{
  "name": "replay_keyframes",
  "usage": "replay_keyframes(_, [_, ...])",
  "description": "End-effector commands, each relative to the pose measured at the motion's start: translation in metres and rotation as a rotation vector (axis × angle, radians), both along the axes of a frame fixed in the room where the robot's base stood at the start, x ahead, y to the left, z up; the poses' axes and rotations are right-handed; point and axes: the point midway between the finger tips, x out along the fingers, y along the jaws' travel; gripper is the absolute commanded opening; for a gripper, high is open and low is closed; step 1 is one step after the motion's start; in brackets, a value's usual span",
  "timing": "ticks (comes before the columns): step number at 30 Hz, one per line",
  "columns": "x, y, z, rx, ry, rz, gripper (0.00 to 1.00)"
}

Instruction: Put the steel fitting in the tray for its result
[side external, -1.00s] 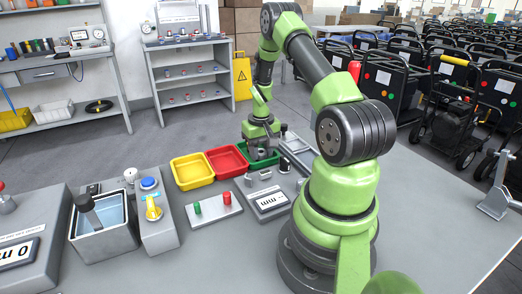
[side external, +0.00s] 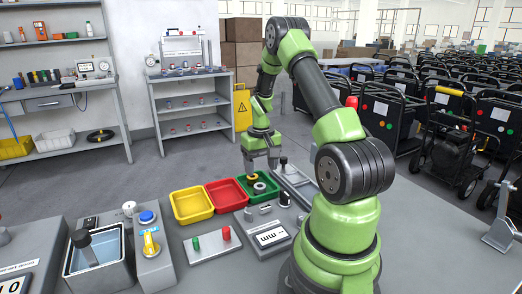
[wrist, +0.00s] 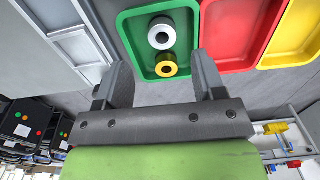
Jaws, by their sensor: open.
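The steel fitting (wrist: 170,29) is a silver-grey ring lying in the green tray (wrist: 133,32), as seen in the wrist view. A brass-coloured ring fitting (wrist: 159,66) lies in the same tray, right next to it. In the side view the steel fitting (side external: 261,188), the brass fitting (side external: 253,178) and the green tray (side external: 261,200) show at the end of the tray row. My gripper (side external: 261,168) is above the tray's far edge, its fingers apart and empty. In the wrist view my gripper (wrist: 160,62) has both fittings clear of its fingers.
A red tray (side external: 226,191) and a yellow tray (side external: 192,205) stand beside the green one. A button box (side external: 212,243), a gauge with a display (side external: 270,237) and a water bath (side external: 97,255) stand nearer.

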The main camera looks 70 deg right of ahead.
Motion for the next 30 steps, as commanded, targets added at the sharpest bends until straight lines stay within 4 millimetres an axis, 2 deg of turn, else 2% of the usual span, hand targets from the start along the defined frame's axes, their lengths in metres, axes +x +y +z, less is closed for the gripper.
replay_keyframes(1, [0.001,-0.001,0.013,-0.004,-0.004,0.0,0.63])
replay_keyframes(4, [0.0,0.0,0.032,-0.004,-0.003,0.0,0.63])
replay_keyframes(11, [0.001,0.001,0.058,-0.002,-0.002,0.003,0.63])
replay_keyframes(14, [0.009,0.012,0.076,-0.018,-0.024,0.021,0.63])
replay_keyframes(17, [0.024,0.041,0.107,-0.048,-0.076,0.059,0.63])
replay_keyframes(20, [0.035,0.086,0.147,-0.078,-0.157,0.115,0.63])
replay_keyframes(22, [0.035,0.121,0.172,-0.091,-0.22,0.156,0.63])
replay_keyframes(26, [0.021,0.183,0.207,-0.091,-0.344,0.231,0.63])
replay_keyframes(30, [-0.01,0.239,0.229,-0.06,-0.478,0.311,0.63])
